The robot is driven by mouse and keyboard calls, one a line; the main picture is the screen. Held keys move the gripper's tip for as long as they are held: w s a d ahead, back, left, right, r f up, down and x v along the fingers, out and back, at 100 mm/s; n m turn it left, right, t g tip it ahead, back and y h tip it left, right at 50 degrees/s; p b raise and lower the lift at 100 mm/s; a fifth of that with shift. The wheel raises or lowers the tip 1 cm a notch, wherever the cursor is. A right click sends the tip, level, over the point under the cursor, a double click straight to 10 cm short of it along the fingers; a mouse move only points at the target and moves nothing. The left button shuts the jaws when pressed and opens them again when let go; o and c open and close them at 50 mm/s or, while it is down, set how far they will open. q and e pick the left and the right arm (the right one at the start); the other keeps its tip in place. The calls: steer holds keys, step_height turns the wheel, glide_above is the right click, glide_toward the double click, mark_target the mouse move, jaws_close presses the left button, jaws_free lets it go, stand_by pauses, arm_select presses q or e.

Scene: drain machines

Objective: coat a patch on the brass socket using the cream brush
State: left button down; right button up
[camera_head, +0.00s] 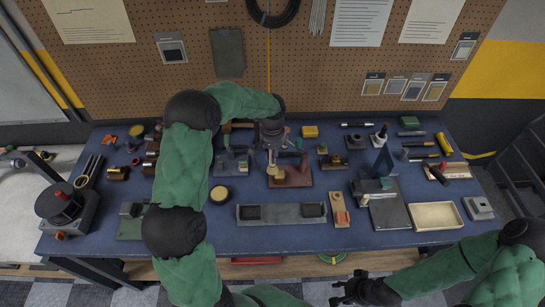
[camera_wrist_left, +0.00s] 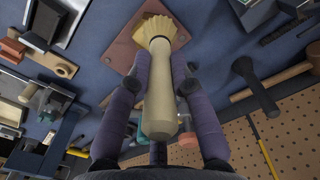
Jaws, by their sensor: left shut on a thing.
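My left gripper (camera_head: 272,138) is shut on the cream brush (camera_wrist_left: 161,85), gripping its pale handle. The tan bristles (camera_wrist_left: 155,30) point away from the gripper, over a reddish-brown plate (camera_wrist_left: 120,48). I cannot tell whether they touch it. In the head view the brush (camera_head: 274,172) shows just below the gripper, near the reddish-brown plate (camera_head: 298,179). A brass-coloured cylinder (camera_head: 118,173) lies at the left of the bench; I cannot tell if it is the brass socket. My right gripper (camera_head: 345,289) looks open and empty, in front of the bench's front edge.
A long grey tray (camera_head: 282,221) lies at the front middle of the blue bench (camera_head: 330,240). A round tin (camera_head: 220,194) stands left of the plate. A wooden block (camera_head: 339,209) and a cream tray (camera_head: 436,228) lie to the right. A pegboard (camera_head: 310,80) closes the back.

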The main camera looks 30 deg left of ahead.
arm_select(q)
step_height(320, 180, up, 3)
steer(key=shift+a+r+p, duration=0.1)
steer(key=shift+r+p, duration=0.1)
steer(key=shift+p, duration=0.65)
steer(key=shift+r+p, duration=0.4)
steer(key=shift+r, duration=0.35)
